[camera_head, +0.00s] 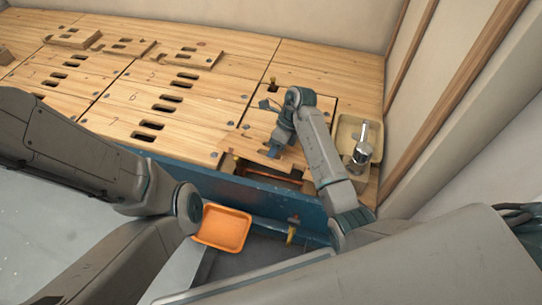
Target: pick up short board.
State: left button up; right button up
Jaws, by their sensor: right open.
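The floor at the right end of the wooden deck has an open gap (268,172) near its front edge. A short light-wood board (252,146) lies just behind this gap, partly hidden by my right gripper. My right gripper (272,152) points down over this board with its jaws open. I cannot tell whether the fingertips touch the wood. My left arm comes in from the left and bends back toward the bottom edge; its gripper does not show.
Several loose slotted boards (128,46) lie on the deck at the back left. A beige tray (374,150) with a chrome tap (361,146) stands right of my right arm, close to the wall. An orange tray (223,228) sits below the blue front beam (252,194).

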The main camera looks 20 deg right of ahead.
jog(key=shift+s+a+f, duration=0.1)
jog(key=shift+a+f, duration=0.15)
jog(key=shift+f, duration=0.3)
jog(key=shift+r, duration=0.1)
grip_shut()
